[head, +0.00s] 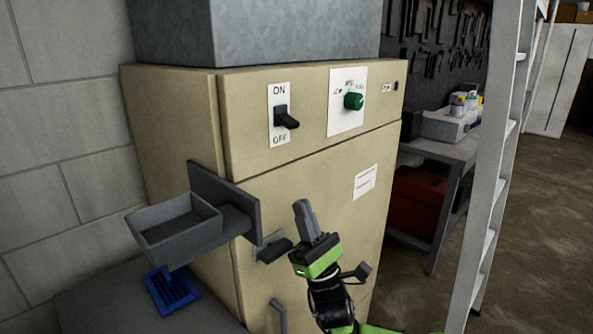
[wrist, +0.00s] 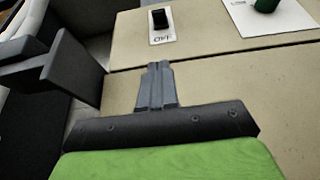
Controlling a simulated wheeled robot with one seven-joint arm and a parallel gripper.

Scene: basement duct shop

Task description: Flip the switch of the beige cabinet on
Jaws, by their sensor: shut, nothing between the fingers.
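The beige cabinet (head: 320,190) stands in front of me. Its dark switch (head: 286,118) sits on a white plate marked ON above and OFF below. The lever sticks out and tilts down toward OFF. The switch also shows at the top of the wrist view (wrist: 160,18), with the OFF label under it. My gripper (head: 301,206) is shut and empty. It is below the switch, in front of the cabinet's lower door, and apart from the switch. In the wrist view the closed fingertips (wrist: 158,66) point up toward the switch plate.
A green knob (head: 354,101) sits on a white plate right of the switch. A grey bracket with an open tray (head: 175,230) juts out left of my gripper. A ladder (head: 490,180) stands at the right, before a bench (head: 440,150). A blue item (head: 170,290) lies below the tray.

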